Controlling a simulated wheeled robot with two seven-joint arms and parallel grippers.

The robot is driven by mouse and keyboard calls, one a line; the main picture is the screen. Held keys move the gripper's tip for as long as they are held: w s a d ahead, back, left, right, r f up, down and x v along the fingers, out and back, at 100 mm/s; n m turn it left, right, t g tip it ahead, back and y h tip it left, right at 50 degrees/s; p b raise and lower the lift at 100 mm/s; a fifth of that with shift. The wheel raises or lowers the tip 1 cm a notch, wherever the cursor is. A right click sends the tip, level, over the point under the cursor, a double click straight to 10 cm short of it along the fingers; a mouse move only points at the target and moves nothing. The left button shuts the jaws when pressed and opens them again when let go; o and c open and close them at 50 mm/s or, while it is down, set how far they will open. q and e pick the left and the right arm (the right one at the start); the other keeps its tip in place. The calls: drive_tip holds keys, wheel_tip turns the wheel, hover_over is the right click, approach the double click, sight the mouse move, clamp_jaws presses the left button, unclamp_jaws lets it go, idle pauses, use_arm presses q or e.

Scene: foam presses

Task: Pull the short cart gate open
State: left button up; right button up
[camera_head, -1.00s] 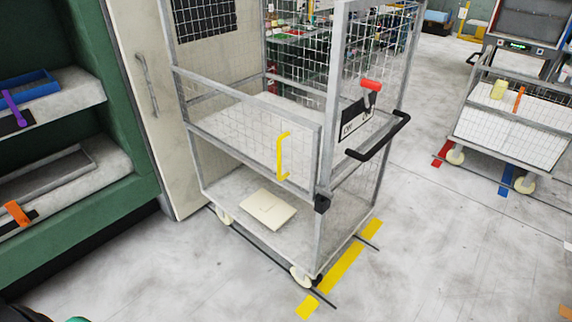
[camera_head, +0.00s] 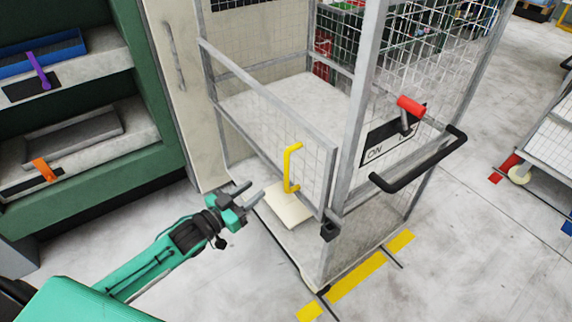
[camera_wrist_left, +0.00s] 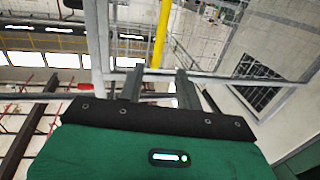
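The short cart gate (camera_head: 262,112) is a grey-framed mesh panel on the cart's near side. Its right edge stands close beside the cart's corner post, and it looks closed. A yellow upright handle (camera_head: 290,168) is fixed near its right end. My left gripper (camera_head: 249,193) is left of the handle and lower, apart from it, with its fingers spread and empty. In the left wrist view the fingers (camera_wrist_left: 160,84) are apart, and the yellow handle (camera_wrist_left: 162,35) shows ahead, roughly in line with the gap between them. My right gripper is not in view.
The cart has a black push bar (camera_head: 420,165) and a red-knobbed lever (camera_head: 410,106) at its right end. A pale flat piece (camera_head: 287,206) lies on its lower deck. Green shelving (camera_head: 150,170) stands left. Floor in front is clear, with yellow tape (camera_head: 357,277).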

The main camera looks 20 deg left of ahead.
use_arm(q)
drive_tip(key=p+x, duration=0.4)
drive_tip(key=x, duration=1)
clamp_jaws()
